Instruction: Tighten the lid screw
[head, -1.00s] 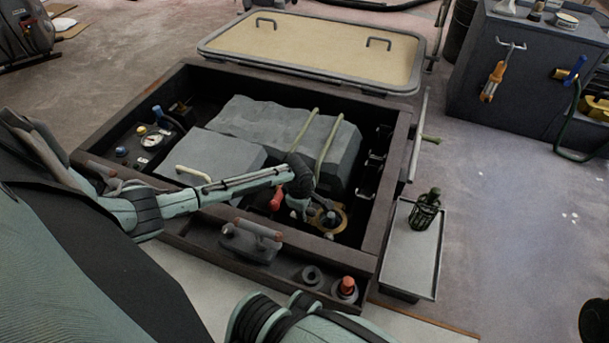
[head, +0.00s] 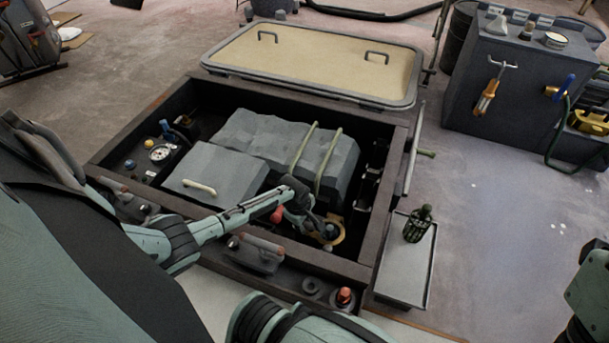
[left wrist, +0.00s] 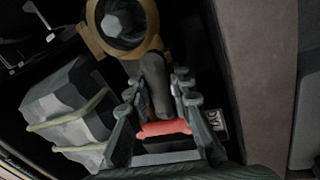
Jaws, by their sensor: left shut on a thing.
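The brass ring of a round fitting (head: 336,236) sits low in the open box, near its front right corner. In the left wrist view the brass fitting (left wrist: 96,22) has a grey faceted cap (left wrist: 124,22) in its middle. My left gripper (head: 312,222) reaches down beside this fitting. In the left wrist view its fingers (left wrist: 157,88) are closed around a dark grey bar (left wrist: 154,72) that runs up to the fitting. I cannot tell whether this bar is the lid screw's handle. A red handle (head: 277,214) is left of the gripper. My right gripper is not in view.
Grey blocks (head: 225,170) with straps fill the middle of the box. The box's front wall (head: 300,262) lies below my arm. A beige hatch panel (head: 320,60) lies behind.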

